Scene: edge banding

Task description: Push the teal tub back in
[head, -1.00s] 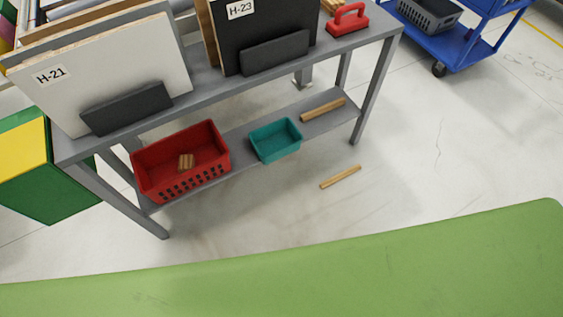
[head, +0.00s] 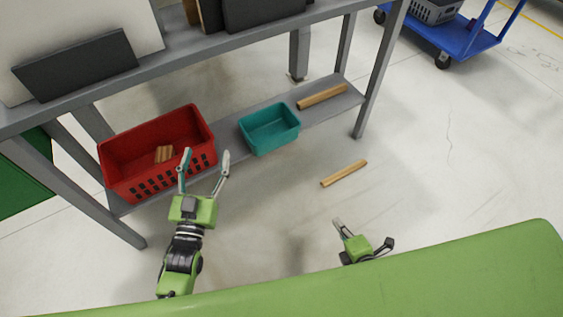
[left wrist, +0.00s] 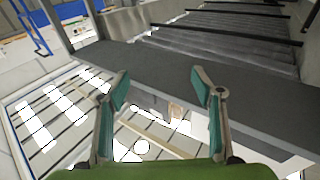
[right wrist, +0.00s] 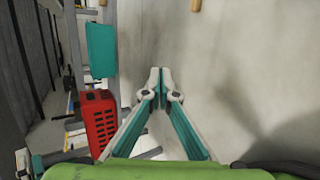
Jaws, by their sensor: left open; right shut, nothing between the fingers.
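The teal tub (head: 270,130) stands upright on the lower shelf of the grey rack, right of the red basket. Its front appears to stick out a little past the shelf's front edge. It also shows at upper left in the right wrist view (right wrist: 101,50). My left gripper (head: 206,155) is open and empty, in front of the red basket and left of the tub. Its open fingers show in the left wrist view (left wrist: 160,82); I cannot make out the tub there. My right gripper (head: 338,222) is shut and empty over the floor, apart from the tub; its fingertips meet in the right wrist view (right wrist: 158,72).
The red basket (head: 132,182) holds small wooden pieces. A wooden strip (head: 322,96) lies on the shelf (head: 222,128) right of the tub. Another strip (head: 344,173) lies on the floor. The rack's front right leg (head: 378,75) stands further right. Open floor lies in front.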

